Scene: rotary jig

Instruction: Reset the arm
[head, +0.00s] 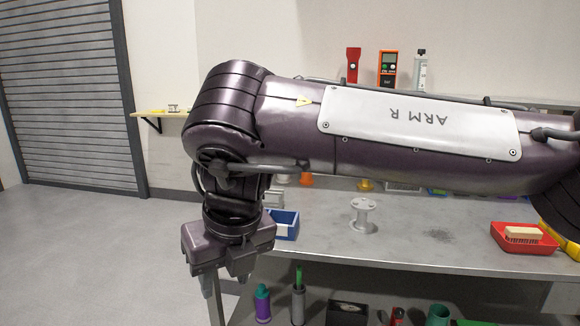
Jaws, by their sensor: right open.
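My right arm reaches across the view from the right edge, with a white plate marked ARM R upside down on its forearm. Its wrist bends down at the left, and my right gripper (226,284) points downward. The gripper is open and empty, left of the metal workbench (330,241). A pale grey spool-shaped fitting (363,215) stands upright on the bench, apart from the gripper. My arm hides much of the back of the bench. My left gripper is out of view.
A blue bin (285,225) sits at the bench's left end, close to my wrist. A red tray (525,238) with a brush (522,234) is at the right. Bottles stand on the lower shelf. Floor at left is clear.

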